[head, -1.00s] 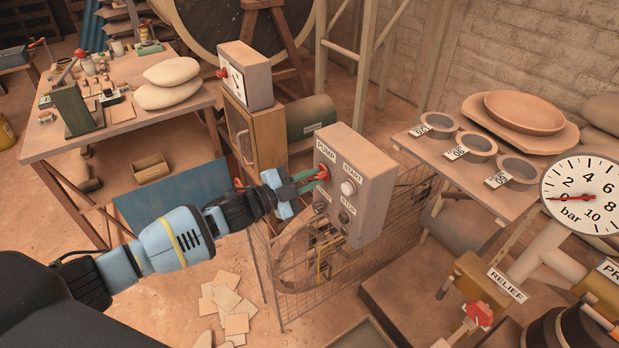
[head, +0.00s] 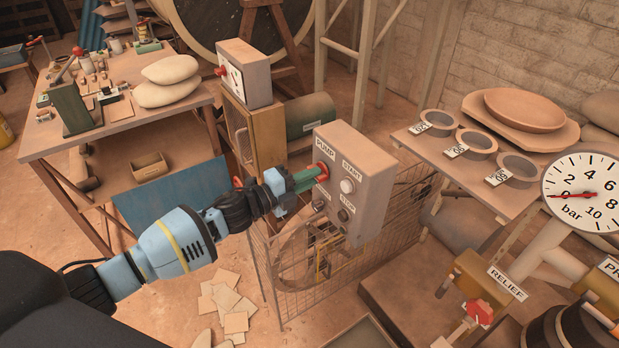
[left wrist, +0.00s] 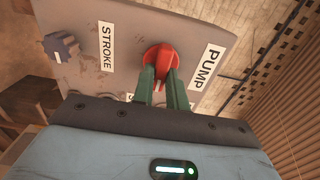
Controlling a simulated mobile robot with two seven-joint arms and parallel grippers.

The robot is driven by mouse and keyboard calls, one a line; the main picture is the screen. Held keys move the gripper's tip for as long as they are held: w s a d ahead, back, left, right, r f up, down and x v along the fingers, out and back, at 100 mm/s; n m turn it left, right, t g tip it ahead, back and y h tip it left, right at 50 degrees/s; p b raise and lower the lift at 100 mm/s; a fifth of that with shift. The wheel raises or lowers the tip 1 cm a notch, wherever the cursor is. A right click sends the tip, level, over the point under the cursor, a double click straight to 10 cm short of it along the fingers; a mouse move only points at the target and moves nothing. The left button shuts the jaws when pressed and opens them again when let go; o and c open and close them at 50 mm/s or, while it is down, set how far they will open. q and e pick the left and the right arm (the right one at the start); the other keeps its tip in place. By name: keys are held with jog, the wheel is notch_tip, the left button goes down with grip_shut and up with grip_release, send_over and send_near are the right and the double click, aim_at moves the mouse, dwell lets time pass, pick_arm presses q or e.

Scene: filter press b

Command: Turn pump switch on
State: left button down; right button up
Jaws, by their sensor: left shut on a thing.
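The pump switch is a red knob (head: 322,170) below the PUMP label on the front of a grey control box (head: 372,185). In the left wrist view the red knob (left wrist: 161,60) sits beside the PUMP label, between green fingers. My left gripper (head: 315,176) is shut on the red knob, its fingertips at the panel face. In the left wrist view the same gripper (left wrist: 162,80) has a finger on each side of the knob's grip. The fingers hide part of the knob. My right gripper is not in view.
A white START button (head: 347,186) and a dark STOP button (head: 343,215) sit close to the knob. A wire mesh guard (head: 400,225) stands below the box. A pressure gauge (head: 585,180) at the right has its needle near 0.

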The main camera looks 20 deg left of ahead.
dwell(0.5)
pick_arm(q)
jog(key=c, duration=1.4)
grip_release()
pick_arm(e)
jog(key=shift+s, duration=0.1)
pick_arm(q)
jog(key=v, duration=0.8)
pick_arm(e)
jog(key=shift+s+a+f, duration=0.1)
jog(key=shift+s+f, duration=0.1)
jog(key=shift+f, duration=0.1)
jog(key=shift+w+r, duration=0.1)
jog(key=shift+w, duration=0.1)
